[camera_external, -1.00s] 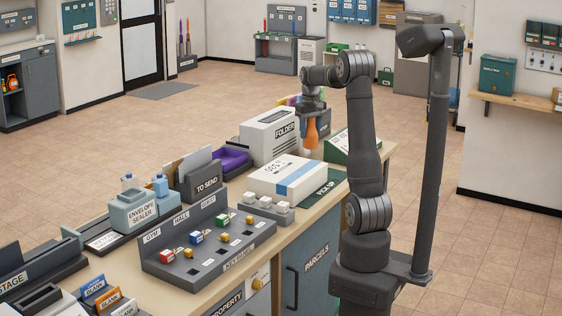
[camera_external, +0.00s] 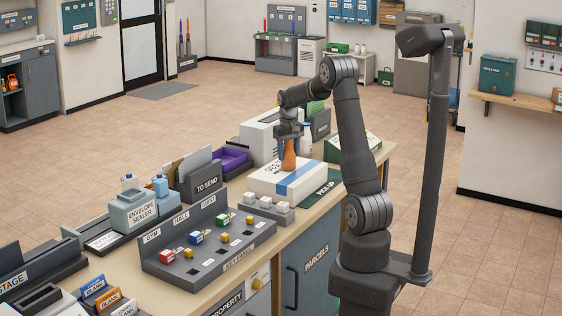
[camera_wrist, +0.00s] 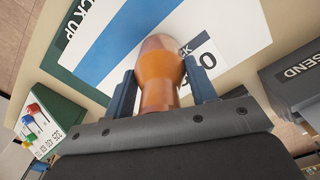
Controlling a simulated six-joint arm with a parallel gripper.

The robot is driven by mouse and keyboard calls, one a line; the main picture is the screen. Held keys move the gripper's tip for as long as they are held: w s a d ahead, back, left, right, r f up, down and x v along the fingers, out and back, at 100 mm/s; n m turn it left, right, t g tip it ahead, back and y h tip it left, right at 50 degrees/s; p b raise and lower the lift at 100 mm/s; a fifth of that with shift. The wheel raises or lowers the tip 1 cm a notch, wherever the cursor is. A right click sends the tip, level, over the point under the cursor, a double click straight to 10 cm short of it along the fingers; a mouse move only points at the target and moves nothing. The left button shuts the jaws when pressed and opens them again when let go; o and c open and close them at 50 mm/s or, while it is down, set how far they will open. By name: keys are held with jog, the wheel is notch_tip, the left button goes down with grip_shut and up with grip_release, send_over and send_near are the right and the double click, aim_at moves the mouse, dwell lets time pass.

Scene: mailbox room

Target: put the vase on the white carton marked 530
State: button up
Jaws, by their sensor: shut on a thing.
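The orange vase (camera_external: 289,156) is upright in my gripper (camera_external: 290,140), over the top of the white carton (camera_external: 262,179) with a blue stripe. I cannot tell whether its base touches the carton. In the wrist view my gripper (camera_wrist: 162,92) has a finger on each side of the vase (camera_wrist: 160,68) and is shut on it. The wrist view shows the carton (camera_wrist: 130,45) behind the vase, with its printed number partly hidden. The carton lies on the dark green PICK UP mat (camera_external: 322,192).
The FOLDER machine (camera_external: 258,136) stands behind the carton. A small rack of white blocks (camera_external: 264,206) is in front of it. The TO SEND holder (camera_external: 203,181) is to the left, and a green slanted box (camera_external: 352,146) is at the right. The key panel (camera_external: 208,243) is nearer the camera.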

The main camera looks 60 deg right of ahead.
aim_at(288, 143)
jog(key=shift+f, duration=0.1)
jog(key=o, duration=1.1)
notch_tip(288, 143, up, 12)
jog(key=shift+r, duration=0.15)
notch_tip(288, 143, down, 12)
jog(key=shift+f, duration=0.1)
jog(key=shift+r, duration=1.75)
jog(key=shift+f, duration=0.15)
